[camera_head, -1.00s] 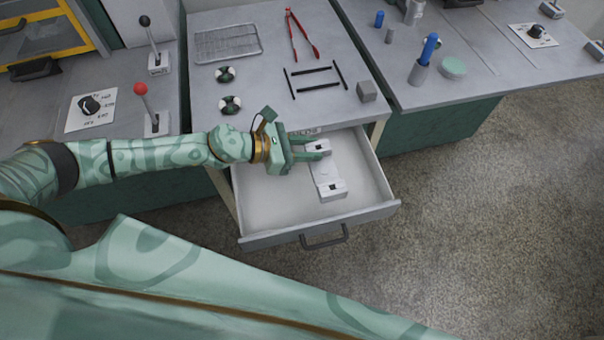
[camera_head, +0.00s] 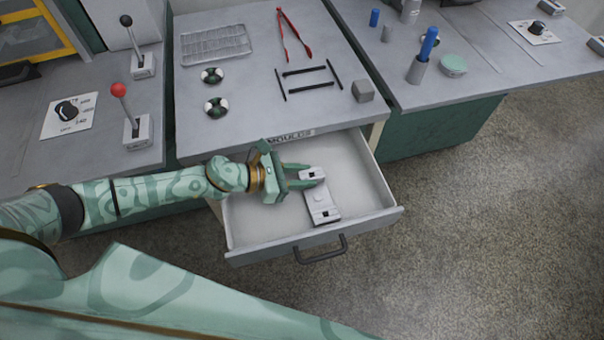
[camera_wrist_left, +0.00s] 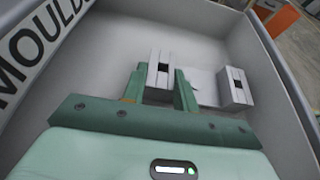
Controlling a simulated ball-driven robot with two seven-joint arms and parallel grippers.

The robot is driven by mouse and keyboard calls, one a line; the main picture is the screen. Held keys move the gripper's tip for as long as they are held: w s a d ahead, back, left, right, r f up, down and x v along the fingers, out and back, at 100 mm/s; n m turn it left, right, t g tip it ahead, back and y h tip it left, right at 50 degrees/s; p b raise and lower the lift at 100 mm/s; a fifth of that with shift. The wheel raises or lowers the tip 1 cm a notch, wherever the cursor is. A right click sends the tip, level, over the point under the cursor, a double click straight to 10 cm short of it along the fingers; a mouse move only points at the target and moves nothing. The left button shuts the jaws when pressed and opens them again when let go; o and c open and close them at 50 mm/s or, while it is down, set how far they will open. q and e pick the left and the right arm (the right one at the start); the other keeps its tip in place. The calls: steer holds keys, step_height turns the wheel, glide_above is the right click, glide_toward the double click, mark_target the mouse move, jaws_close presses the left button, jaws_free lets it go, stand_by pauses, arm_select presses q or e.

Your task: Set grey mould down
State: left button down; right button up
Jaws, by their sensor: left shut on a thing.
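The grey mould (camera_head: 321,201) is a long light-grey piece with a raised block at each end. It is inside the open drawer (camera_head: 362,215), right of the drawer's middle. My left gripper (camera_head: 304,178) is shut on the mould's far end block. In the left wrist view the two green fingers (camera_wrist_left: 160,88) stand on either side of that block, and the mould's other end block (camera_wrist_left: 235,88) shows to the right. I cannot tell whether the mould's underside touches the drawer floor. My right gripper is not in view.
The drawer walls surround the gripper, and a MOULDS label (camera_head: 290,138) is on the cabinet edge behind. The counter above holds a wire rack (camera_head: 215,44), red tongs (camera_head: 294,35), black rods (camera_head: 308,80) and a grey cube (camera_head: 362,91). The drawer's left part is bare.

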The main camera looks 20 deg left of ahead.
arm_select(q)
steer(key=c, duration=1.1)
jaws_free()
steer(key=shift+r, duration=0.1)
steer(key=shift+s+a+r+p, duration=0.15)
steer(key=shift+a+r+p, duration=0.1)
steer(key=shift+p, duration=0.1)
steer(key=v, duration=1.1)
steer(key=shift+s+a, duration=0.1)
steer(key=shift+s, duration=0.05)
